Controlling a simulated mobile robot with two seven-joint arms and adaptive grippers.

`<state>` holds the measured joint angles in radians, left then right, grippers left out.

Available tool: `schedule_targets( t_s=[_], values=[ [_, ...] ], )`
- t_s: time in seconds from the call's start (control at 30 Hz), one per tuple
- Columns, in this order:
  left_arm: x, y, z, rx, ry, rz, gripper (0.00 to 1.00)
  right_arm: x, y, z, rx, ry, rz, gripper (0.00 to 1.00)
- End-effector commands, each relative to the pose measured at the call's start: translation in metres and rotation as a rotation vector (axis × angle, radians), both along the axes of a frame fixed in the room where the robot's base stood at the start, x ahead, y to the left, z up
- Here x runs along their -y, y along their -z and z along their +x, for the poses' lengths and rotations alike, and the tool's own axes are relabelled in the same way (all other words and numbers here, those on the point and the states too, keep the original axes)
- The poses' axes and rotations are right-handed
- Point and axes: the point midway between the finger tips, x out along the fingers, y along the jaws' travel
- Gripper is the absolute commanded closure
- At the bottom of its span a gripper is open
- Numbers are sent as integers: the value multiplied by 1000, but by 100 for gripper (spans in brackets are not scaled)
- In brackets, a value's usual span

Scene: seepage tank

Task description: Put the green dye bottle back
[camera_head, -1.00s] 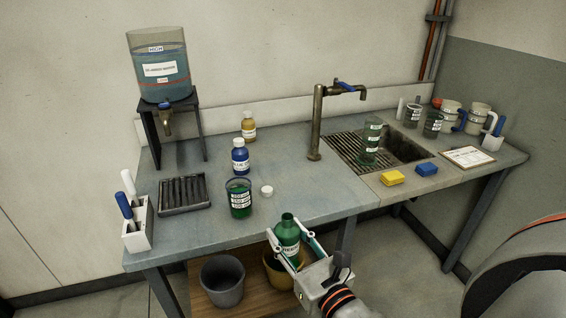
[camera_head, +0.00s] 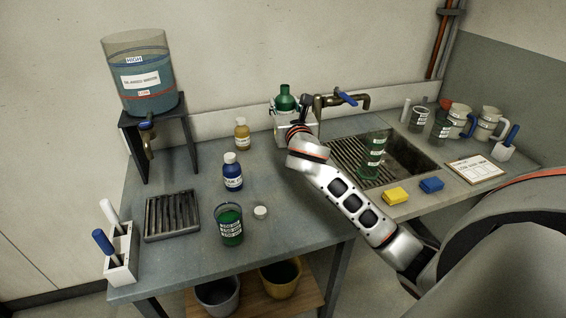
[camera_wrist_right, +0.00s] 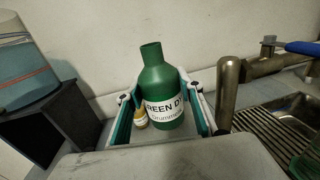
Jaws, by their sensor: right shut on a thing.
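The green dye bottle (camera_head: 286,98) has no cap and shows above my right gripper (camera_head: 290,112), near the back wall left of the tap. In the right wrist view the bottle (camera_wrist_right: 160,88) stands upright with its label facing the camera, between the two fingers of my right gripper (camera_wrist_right: 160,112), which is shut on it. The bottle's lower part is hidden by my gripper in the head view. A white cap (camera_head: 260,212) lies on the bench beside a beaker of green liquid (camera_head: 230,226). My left gripper is not in view.
A blue bottle (camera_head: 232,172) and a yellow bottle (camera_head: 242,134) stand on the bench left of my right arm. The tap (camera_head: 322,108) and the sink grate (camera_head: 348,160) are close on the right. The tank (camera_head: 142,72) stands at the back left.

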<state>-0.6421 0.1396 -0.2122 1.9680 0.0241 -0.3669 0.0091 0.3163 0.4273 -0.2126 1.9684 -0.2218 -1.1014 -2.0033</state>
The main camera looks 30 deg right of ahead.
Motion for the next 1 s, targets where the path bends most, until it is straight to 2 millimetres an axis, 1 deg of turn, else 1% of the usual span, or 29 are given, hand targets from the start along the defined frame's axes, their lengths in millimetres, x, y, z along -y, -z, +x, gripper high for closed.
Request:
schedule_targets(
  t_s=[0.03, 0.07, 0.17, 0.27, 0.4, 0.47, 0.6, 0.7, 0.8, 1.0],
  values=[
    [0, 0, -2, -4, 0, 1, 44, 3, -6, 3, 1, 4, 1, 89],
    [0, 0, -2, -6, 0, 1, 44, 4, -6, 5, 0, 6, 0, 89],
    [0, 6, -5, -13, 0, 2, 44, 6, 0, 7, -2, 9, 0, 89],
    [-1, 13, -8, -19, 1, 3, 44, 7, 20, 7, -5, 9, 1, 89],
    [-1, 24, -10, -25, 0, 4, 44, 6, 57, 6, -7, 9, 2, 89],
    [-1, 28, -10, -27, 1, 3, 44, 6, 71, 6, -5, 9, 1, 89],
    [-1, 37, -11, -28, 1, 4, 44, 6, 106, 6, -6, 9, 1, 89],
    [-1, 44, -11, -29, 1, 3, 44, 6, 127, 6, -5, 10, 1, 89],
    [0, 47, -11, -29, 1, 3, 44, 6, 141, 6, -4, 9, 0, 89],
    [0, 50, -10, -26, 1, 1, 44, 7, 153, 6, 0, 10, -1, 89]
  ],
)
